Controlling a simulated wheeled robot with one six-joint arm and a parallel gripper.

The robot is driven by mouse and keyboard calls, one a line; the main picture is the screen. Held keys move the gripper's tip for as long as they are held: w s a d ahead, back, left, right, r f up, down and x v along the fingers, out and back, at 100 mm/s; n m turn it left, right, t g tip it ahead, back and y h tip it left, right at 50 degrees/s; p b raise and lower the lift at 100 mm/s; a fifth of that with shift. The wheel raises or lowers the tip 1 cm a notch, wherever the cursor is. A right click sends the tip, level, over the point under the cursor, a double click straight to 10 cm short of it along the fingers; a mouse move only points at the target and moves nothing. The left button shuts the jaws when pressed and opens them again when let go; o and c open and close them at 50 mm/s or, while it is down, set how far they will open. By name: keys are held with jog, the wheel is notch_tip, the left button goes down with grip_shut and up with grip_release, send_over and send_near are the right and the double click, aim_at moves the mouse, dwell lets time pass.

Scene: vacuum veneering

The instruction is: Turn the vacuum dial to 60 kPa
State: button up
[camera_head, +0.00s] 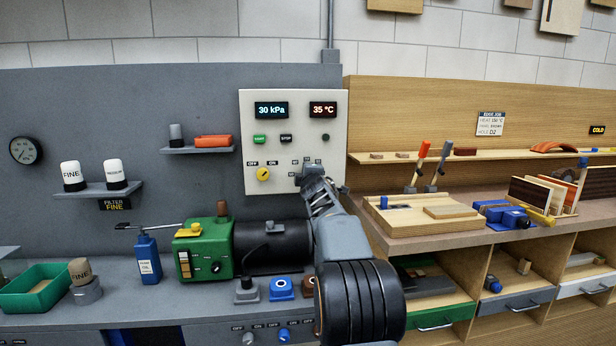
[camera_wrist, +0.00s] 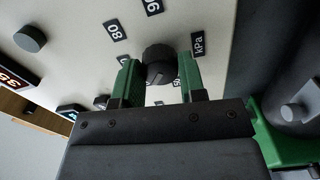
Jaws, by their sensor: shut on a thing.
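The vacuum dial is a dark knob (camera_wrist: 159,55) with a pale pointer line on the white panel in the wrist view. Number labels and a kPa label (camera_wrist: 198,43) surround it; some are partly covered by the fingers. My gripper (camera_wrist: 158,66) has its two green fingers on either side of the knob, shut on it. In the head view my gripper (camera_head: 318,186) is at the lower right of the control panel (camera_head: 293,180) and hides the dial. The pressure display (camera_head: 271,110) reads 30 kPa.
The panel also has a 35 °C display (camera_head: 323,110), start and stop buttons and a yellow OFF/ON switch (camera_head: 263,174). A green and black pump (camera_head: 205,252) stands below on the bench. A blue bottle (camera_head: 147,258) is left of it. Wooden jigs and tools sit at right.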

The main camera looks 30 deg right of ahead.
jog(key=o, duration=0.9)
jog(key=b+v, duration=0.2)
jog(key=v, duration=1.1)
jog(key=shift+s+a, duration=0.2)
jog(key=shift+s, duration=0.15)
jog(key=s+a+f+m+g+y+p, duration=0.1)
jog(key=s+a+m+g+y+p, duration=0.1)
jog(key=s+a+m+g+p, duration=0.2)
jog(key=s+a+f+m+g+y+p, duration=0.2)
jog(key=s+a+m+g+y+p, duration=0.1)
jog(key=s+a+p, duration=0.7)
jog(key=s+a+f+m+g+y+p, duration=0.2)
jog(key=s+a+m+g+y+p, duration=0.1)
jog(key=s+a+p, duration=0.4)
jog(key=shift+s+a+m+g+p, duration=0.15)
jog(key=shift+a+m+g+p, duration=0.4)
jog(key=shift+a, duration=0.55)
jog(key=shift+s+a+m+g+p, duration=0.2)
jog(key=shift+a+g+p, duration=0.25)
jog(key=shift+a+g, duration=0.5)
